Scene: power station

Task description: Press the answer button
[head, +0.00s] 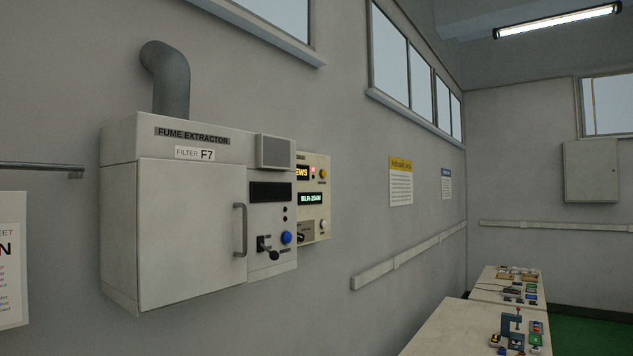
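No button in the head view has a label I can read as "answer". A cream wall panel (317,205) sits just right of the fume extractor and is partly hidden behind it. A blue round button (286,238) is on the extractor's control face, beside a black lever (267,247). My gripper is not in view.
The fume extractor cabinet (190,225) juts from the wall, with a handle (240,230) and a grey duct (172,80). Workbenches (455,330) with small items stand at lower right. A rail (410,258) runs along the wall. Green floor (590,335) shows at far right.

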